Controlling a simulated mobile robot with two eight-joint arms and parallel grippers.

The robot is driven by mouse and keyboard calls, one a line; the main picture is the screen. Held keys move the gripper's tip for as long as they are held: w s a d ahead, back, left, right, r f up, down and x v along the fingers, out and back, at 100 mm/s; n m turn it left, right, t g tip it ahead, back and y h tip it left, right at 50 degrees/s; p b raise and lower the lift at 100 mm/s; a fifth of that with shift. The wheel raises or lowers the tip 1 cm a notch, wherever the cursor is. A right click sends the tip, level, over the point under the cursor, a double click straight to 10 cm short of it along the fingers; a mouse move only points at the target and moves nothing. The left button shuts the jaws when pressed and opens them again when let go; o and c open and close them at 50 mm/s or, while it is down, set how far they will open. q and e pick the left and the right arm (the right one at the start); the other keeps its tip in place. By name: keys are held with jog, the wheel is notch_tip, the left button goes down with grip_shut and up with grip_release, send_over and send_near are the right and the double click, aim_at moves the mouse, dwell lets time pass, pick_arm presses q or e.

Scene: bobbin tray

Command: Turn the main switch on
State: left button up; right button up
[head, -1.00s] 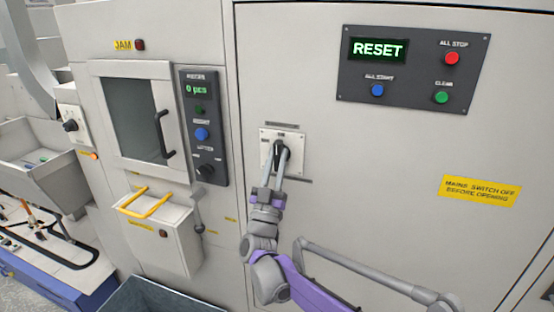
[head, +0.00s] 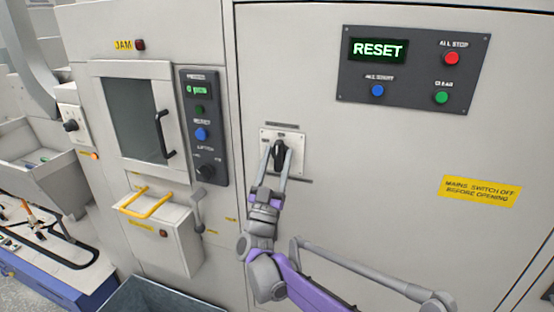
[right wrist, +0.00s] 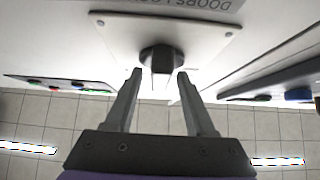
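The main switch is a black rotary handle (head: 279,153) on a pale square plate (head: 297,140) on the cabinet front. In the head view the handle looks roughly upright. My right gripper (head: 279,150) is at the switch, with one finger on each side of the handle. In the right wrist view the gripper (right wrist: 159,75) is open, its fingertips apart on both sides of the black handle (right wrist: 160,58) with visible gaps. The handle's position marks are too small to read. My left gripper is not in view.
A dark panel (head: 400,95) at upper right shows a green RESET display and red, blue and green buttons. A yellow label (head: 480,191) about the mains switch is at right. A machine door (head: 130,115), control strip and yellow-handled box (head: 165,235) are at left.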

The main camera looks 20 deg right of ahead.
jog(key=b+v, duration=0.2)
jog(key=v, duration=0.8)
jog(key=shift+s+f, duration=0.25)
jog(key=shift+a, duration=0.15)
jog(key=s+d+f+n+g+y+p, duration=0.1)
jog(key=s+d+f+n+g+y, duration=0.1)
jog(key=s+f+g+y, duration=0.5)
jog(key=s+d+f+n+g+y+p, duration=0.2)
jog(key=s+f+n+g+y, duration=0.3)
jog(key=s+f, duration=1.1)
jog(key=s+g+y, duration=0.3)
jog(key=s+g, duration=0.1)
jog(key=s, duration=0.2)
jog(key=shift+s+d+f+g, duration=0.25)
jog(key=shift+d+g, duration=0.1)
jog(key=shift+g, duration=0.05)
